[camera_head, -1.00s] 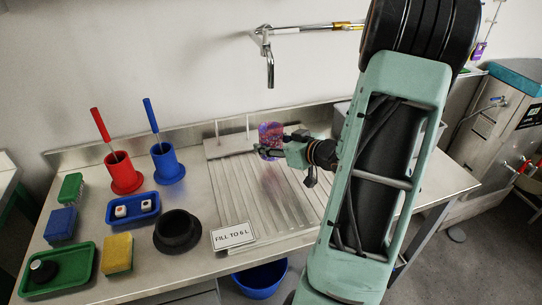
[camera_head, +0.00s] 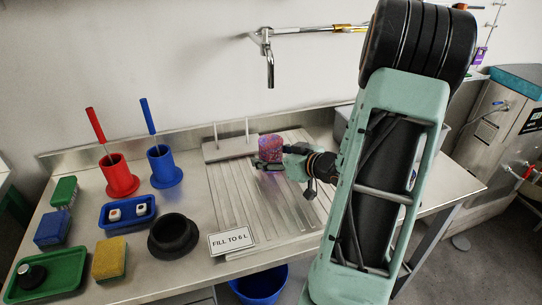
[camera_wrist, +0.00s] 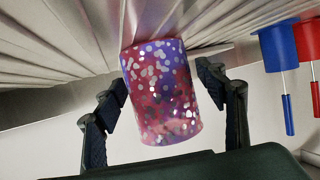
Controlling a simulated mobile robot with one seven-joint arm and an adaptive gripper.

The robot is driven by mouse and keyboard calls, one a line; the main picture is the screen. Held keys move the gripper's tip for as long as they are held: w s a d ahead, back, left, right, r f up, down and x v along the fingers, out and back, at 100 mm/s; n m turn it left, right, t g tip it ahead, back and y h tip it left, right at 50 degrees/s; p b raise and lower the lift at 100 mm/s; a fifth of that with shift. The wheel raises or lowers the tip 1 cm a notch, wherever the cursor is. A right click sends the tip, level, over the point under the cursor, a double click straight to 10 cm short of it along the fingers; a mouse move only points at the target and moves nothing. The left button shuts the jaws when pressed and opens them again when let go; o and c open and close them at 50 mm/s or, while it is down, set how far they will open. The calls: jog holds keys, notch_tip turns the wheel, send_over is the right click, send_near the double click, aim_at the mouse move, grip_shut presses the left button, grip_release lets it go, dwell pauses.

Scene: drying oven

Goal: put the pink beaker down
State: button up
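The pink beaker (camera_head: 272,147), speckled with pink, purple and white, is upright over the ribbed steel drainboard (camera_head: 236,195), near its back. My gripper (camera_head: 268,165) reaches it from the right, low on its side. In the wrist view the beaker (camera_wrist: 163,95) appears upside down between my two fingers, with its pinkish reflection beside its base. It looks set on the drainboard, though its base is partly hidden by a finger in the head view. My gripper (camera_wrist: 164,88) looks open, with a narrow gap showing at the right finger; the left finger is very close to the beaker.
A pegged rack (camera_head: 230,148) stands just left of the beaker. A tap (camera_head: 268,62) hangs above. The "FILL TO 6 L" sign (camera_head: 231,241) stands at the drainboard's front. Red (camera_head: 121,177) and blue (camera_head: 164,168) holders are left.

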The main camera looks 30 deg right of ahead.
jog(key=shift+r, duration=0.25)
jog(key=p+v, duration=0.2)
jog(key=v, duration=1)
jog(key=shift+f+p, duration=0.2)
jog(key=shift+p, duration=0.15)
